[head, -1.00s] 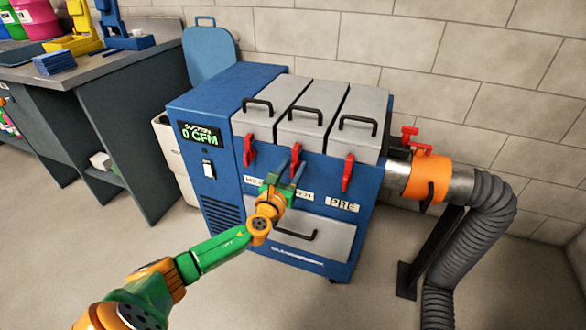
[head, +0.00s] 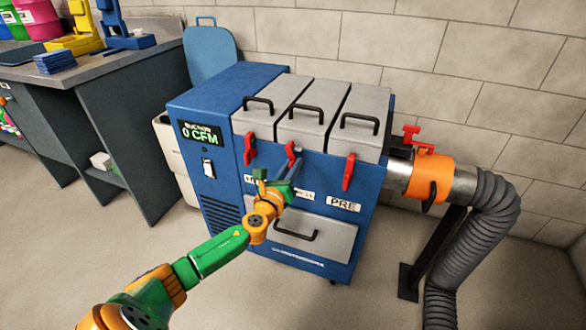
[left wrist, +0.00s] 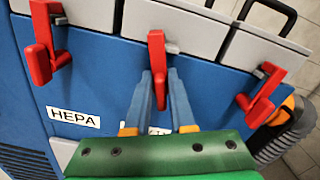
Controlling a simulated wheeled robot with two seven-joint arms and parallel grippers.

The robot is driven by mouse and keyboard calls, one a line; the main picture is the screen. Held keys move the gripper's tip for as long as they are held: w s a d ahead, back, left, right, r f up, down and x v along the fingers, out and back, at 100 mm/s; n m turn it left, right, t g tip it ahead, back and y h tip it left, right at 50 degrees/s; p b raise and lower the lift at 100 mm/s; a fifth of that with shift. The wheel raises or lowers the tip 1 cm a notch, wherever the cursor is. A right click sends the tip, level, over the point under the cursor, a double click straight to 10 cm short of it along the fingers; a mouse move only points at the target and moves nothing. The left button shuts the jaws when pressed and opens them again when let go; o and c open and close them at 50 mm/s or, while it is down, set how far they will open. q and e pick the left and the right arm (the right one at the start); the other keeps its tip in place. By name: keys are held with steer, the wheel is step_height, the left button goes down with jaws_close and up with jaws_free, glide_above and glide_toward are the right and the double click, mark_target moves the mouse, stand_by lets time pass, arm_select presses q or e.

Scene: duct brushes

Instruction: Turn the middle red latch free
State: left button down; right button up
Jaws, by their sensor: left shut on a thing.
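The middle red latch (head: 292,151) is on the front of the blue machine, below the middle grey lid (head: 307,110). In the left wrist view the latch (left wrist: 156,50) hangs down, with its lower end between my two fingers. My left gripper (head: 291,170) is shut on this lower part; the fingers (left wrist: 160,88) partly hide it in the head view. The left red latch (head: 249,150) and right red latch (head: 348,172) also hang down, apart from my gripper. My right gripper is not in view.
The blue machine (head: 215,100) has a grey drawer (head: 335,238) below my gripper. An orange collar (head: 430,178) and grey hose (head: 478,235) stand at the right. A dark workbench (head: 125,110) is at the left. The floor in front is clear.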

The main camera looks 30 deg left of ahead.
arm_select(q)
steer(key=n, duration=0.2)
steer(key=shift+a+f+n+b, duration=0.2)
steer(key=shift+n+b, duration=0.15)
steer(key=shift+n, duration=0.05)
steer(key=n, duration=0.3)
steer(key=shift+s+a+f+n+b, duration=0.1)
steer(key=shift+a+f+n+b, duration=0.05)
steer(key=shift+n+b, duration=0.2)
steer(key=shift+a+f+n, duration=0.1)
steer(key=shift+f+n, duration=0.15)
steer(key=shift+n, duration=1.55)
steer(key=shift+a+f+n, duration=0.1)
steer(key=shift+f+n, duration=0.1)
steer(key=shift+n, duration=1.55)
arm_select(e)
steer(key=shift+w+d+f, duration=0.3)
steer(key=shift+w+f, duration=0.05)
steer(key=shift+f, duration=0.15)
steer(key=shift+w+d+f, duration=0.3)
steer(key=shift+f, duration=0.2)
arm_select(q)
steer(key=c, duration=0.9)
jaws_free()
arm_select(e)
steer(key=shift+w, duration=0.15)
